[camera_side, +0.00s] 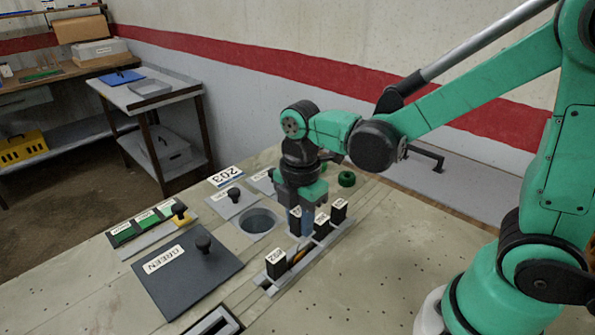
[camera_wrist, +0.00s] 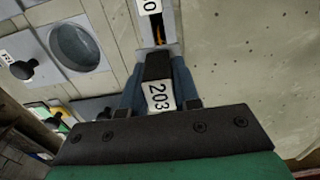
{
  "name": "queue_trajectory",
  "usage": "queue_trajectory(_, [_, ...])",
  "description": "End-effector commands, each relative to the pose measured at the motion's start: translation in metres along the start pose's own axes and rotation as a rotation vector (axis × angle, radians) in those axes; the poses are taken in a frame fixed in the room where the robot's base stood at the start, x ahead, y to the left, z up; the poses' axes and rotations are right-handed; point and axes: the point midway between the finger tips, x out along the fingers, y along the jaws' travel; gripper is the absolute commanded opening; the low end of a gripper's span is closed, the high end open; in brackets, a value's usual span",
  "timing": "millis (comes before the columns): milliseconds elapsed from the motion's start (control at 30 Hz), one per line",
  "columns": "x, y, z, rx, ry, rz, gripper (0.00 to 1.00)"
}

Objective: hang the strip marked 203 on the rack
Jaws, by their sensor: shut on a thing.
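The strip marked 203 (camera_wrist: 158,92) is a black block with a white label. My gripper (camera_wrist: 157,88) is shut on it, with a blue finger on each side. In the side view my gripper (camera_side: 300,218) points down over the rack (camera_side: 318,252), a pale rail running diagonally across the table. The strip (camera_side: 295,228) is partly hidden by the fingers there. In the wrist view the rack (camera_wrist: 172,28) lies directly ahead of the strip. I cannot tell whether the strip touches the rail.
Black labelled blocks stand on the rail: one at the near end (camera_side: 276,263) and two beyond my gripper (camera_side: 322,226) (camera_side: 339,210). Left are a round hole (camera_side: 258,222), a knobbed panel (camera_side: 234,200) by a 203 sign, and a dark GREEN plate (camera_side: 185,275). Table right of the rail is clear.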

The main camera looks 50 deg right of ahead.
Motion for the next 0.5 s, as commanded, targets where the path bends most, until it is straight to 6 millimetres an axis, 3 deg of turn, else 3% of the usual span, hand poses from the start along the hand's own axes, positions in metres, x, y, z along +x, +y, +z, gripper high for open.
queue_trajectory(500, [0.037, 0.0, 0.0, 0.0, 0.0, 0.0, 0.0])
